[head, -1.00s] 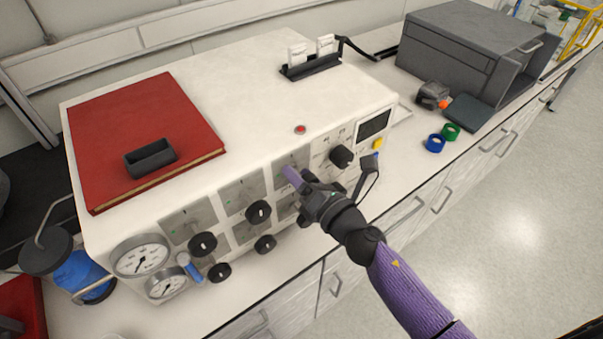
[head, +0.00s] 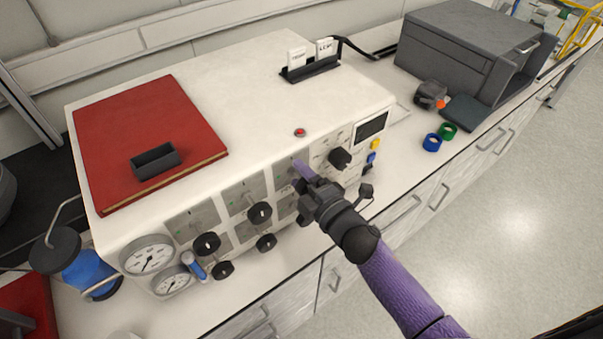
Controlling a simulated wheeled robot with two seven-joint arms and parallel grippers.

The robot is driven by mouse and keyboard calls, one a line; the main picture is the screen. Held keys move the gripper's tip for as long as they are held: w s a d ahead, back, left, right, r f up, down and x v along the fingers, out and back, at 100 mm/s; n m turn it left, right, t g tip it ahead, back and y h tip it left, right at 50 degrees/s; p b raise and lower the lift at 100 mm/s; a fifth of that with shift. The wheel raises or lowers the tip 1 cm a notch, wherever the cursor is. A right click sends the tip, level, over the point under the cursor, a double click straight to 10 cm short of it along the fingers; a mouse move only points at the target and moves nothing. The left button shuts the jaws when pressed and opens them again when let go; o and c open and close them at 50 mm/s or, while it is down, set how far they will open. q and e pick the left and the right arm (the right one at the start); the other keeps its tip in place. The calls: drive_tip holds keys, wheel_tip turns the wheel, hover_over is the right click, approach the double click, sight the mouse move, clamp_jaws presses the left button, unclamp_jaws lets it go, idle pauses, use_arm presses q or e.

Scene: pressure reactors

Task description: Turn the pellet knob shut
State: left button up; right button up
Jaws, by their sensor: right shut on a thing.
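The white reactor panel (head: 232,243) stands on the bench with several black knobs on its front. Two upper knobs (head: 206,244) (head: 260,212) and two lower knobs (head: 223,270) (head: 266,242) show at the left and middle. A larger black knob (head: 340,158) sits near the display. My right gripper (head: 302,184) is at the panel front, right of the middle knobs. It is shut on a knob that its fingers and wrist hide. Which way that knob is turned cannot be seen. My left gripper is not in view.
A red book (head: 150,120) with a dark tray (head: 155,162) lies on top of the unit. Two round gauges (head: 148,256) and a blue-handled valve (head: 195,266) are at the front left. Blue and green tape rolls (head: 432,142) lie on the bench at right.

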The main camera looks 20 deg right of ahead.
drive_tip(key=m, duration=0.2)
drive_tip(key=shift+m+p, duration=0.4)
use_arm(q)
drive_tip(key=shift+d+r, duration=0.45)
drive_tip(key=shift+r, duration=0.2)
use_arm(e)
drive_tip(key=shift+f+m, duration=0.1)
drive_tip(key=shift+m, duration=0.7)
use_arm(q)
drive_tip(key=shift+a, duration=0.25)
use_arm(e)
drive_tip(key=o, duration=1.3)
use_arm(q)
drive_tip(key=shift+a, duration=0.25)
